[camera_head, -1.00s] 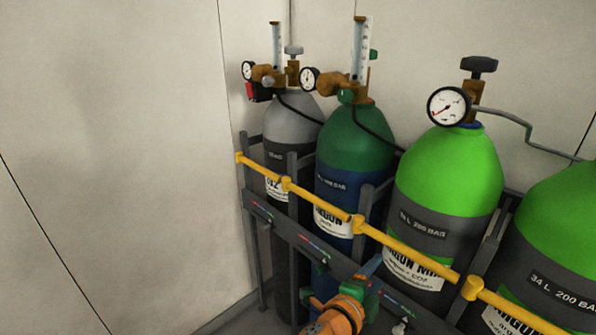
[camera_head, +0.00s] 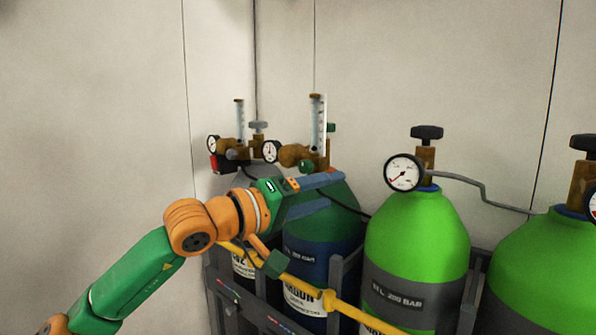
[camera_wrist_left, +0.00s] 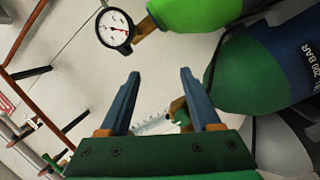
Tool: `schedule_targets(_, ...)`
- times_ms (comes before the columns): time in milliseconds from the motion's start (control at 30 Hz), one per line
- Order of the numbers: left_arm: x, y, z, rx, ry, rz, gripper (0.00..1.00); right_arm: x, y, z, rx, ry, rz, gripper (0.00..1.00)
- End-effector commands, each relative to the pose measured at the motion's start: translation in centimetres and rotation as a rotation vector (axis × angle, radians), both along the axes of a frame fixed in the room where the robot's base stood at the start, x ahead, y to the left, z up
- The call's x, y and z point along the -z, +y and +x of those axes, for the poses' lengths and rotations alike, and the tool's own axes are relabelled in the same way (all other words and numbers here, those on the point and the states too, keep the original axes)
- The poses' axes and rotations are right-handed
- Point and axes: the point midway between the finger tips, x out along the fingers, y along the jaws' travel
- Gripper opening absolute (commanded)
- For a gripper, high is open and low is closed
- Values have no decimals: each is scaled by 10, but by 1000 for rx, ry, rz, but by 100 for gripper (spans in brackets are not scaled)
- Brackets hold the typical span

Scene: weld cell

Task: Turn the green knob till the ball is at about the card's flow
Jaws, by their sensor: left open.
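The flowmeter (camera_head: 318,122) stands upright on the brass regulator (camera_head: 293,155) of the dark green cylinder (camera_head: 345,198). A green knob (camera_head: 306,167) is at its base, and a smaller green part (camera_head: 331,127) shows at the tube's right side. The ball and any flow card are too small or hidden to tell. My left gripper (camera_head: 326,181) is open, just below and in front of the regulator, apart from the green knob. In the left wrist view its two fingers (camera_wrist_left: 162,100) are spread, with a pale graduated piece (camera_wrist_left: 157,124) behind them.
A second flowmeter (camera_head: 239,117) stands on the grey cylinder's regulator at left. Light green cylinders (camera_head: 417,235) with a gauge (camera_head: 404,172) stand at right. A yellow rail (camera_head: 375,317) crosses in front.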

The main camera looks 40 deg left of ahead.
Motion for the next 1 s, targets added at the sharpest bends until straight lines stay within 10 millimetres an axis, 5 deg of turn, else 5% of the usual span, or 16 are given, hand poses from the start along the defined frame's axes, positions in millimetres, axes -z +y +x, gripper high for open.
schedule_targets(33, -11, 35, -6, -124, -27, 111, 64, 1, 0, 0, 0, 0, 0, 0)
schedule_targets(100, -19, 66, -13, -236, -33, 209, 64, 1, 0, 0, 0, 0, 0, 0)
schedule_targets(200, -24, 82, -12, -293, -29, 256, 64, -3, 0, 0, 0, 0, 0, 0)
schedule_targets(500, -26, 79, 44, -290, -28, 255, 64, -28, 0, 0, 0, -1, 0, 0)
schedule_targets(833, -22, 78, 54, -289, -30, 256, 64, -29, 0, 0, 0, -1, 0, 0)
schedule_targets(1000, -22, 78, 54, -289, -30, 255, 18, -28, 0, 1, 0, -1, 0, 0)
